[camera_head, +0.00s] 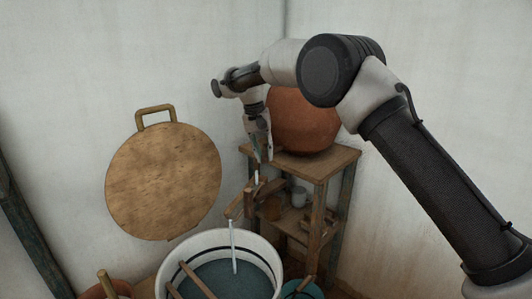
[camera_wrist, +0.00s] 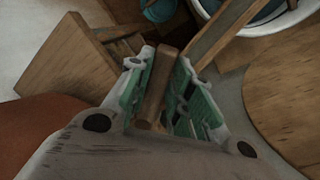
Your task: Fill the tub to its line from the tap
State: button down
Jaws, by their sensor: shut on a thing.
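The white tub (camera_head: 215,236) stands at the bottom of the head view, with a dark line around its inner wall. Blue-grey water (camera_head: 225,277) lies in it, its surface a little below the line at the far side. A thin pale stream (camera_head: 233,245) falls into it from the wooden tap (camera_head: 236,208). My gripper (camera_head: 263,158) is above the tap. In the wrist view, my gripper (camera_wrist: 165,85) is shut on a brown wooden bar (camera_wrist: 157,80), which looks like the tap's handle. Part of the tub (camera_wrist: 268,28) shows at the top right there.
A large clay pot (camera_head: 305,122) sits on a wooden stand (camera_head: 325,165) with small vessels on its lower shelf. A round wooden board (camera_head: 163,180) hangs on the wall at left. Wooden sticks (camera_head: 195,280) lean in the tub. A teal vessel (camera_head: 303,290) is beside it.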

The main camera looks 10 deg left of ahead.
dwell(0.4)
jog(key=c, duration=1.3)
grip_release()
jog(key=r, duration=0.4)
jog(key=a+r, duration=0.1)
jog(key=r, duration=0.3)
jog(key=a+r, duration=0.1)
jog(key=r, duration=0.2)
jog(key=shift+a+r, duration=0.25)
jog(key=shift+r, duration=0.15)
